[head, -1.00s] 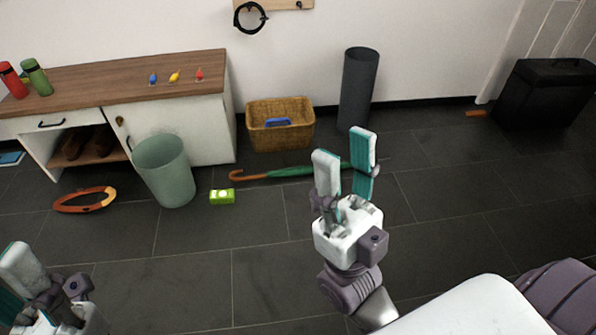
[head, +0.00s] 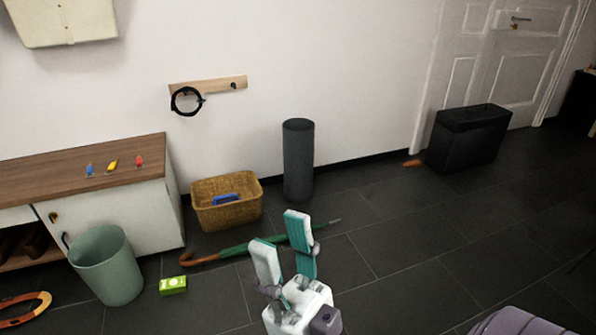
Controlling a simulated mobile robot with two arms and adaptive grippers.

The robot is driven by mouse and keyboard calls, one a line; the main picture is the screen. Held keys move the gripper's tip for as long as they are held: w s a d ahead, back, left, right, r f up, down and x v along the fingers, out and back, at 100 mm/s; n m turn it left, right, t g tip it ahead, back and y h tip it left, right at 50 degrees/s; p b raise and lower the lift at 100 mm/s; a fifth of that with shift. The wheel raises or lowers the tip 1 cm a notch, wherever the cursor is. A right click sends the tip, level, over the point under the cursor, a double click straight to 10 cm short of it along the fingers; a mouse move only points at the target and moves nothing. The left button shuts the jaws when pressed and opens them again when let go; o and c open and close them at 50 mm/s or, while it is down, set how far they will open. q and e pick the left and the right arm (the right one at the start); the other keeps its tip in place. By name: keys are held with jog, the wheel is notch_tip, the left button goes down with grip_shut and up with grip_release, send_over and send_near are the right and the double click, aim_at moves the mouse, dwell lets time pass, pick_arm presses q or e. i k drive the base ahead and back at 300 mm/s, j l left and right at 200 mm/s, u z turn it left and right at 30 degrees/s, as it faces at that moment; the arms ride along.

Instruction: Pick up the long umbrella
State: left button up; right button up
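The long umbrella (head: 236,249) lies on the dark tiled floor in front of the wicker basket. It has a green folded canopy, a brown curved handle at the left end and a thin tip at the right end. My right gripper (head: 283,245) is open, with its two fingers apart and nothing seen between them. In the picture its fingers overlap the umbrella's canopy and hide part of it. I cannot tell any contact. My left gripper is out of the picture.
A wicker basket (head: 246,209) with a blue item and a dark grey cylinder (head: 298,160) stand by the wall behind the umbrella. A green bin (head: 106,267) and a small green box (head: 173,286) are at the left. A black case (head: 468,140) stands at the right. The right floor is mostly clear.

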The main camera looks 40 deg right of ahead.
aim_at(242, 248)
jog(key=l+u, duration=0.1)
jog(key=u, duration=0.3)
jog(key=i+l+u, duration=0.2)
jog(key=l+u, duration=0.15)
jog(key=l, duration=0.55)
jog(key=l+u, duration=0.3)
jog(key=l, duration=0.65)
jog(key=l+u, duration=0.1)
jog(key=l, duration=2.3)
jog(key=i, duration=0.05)
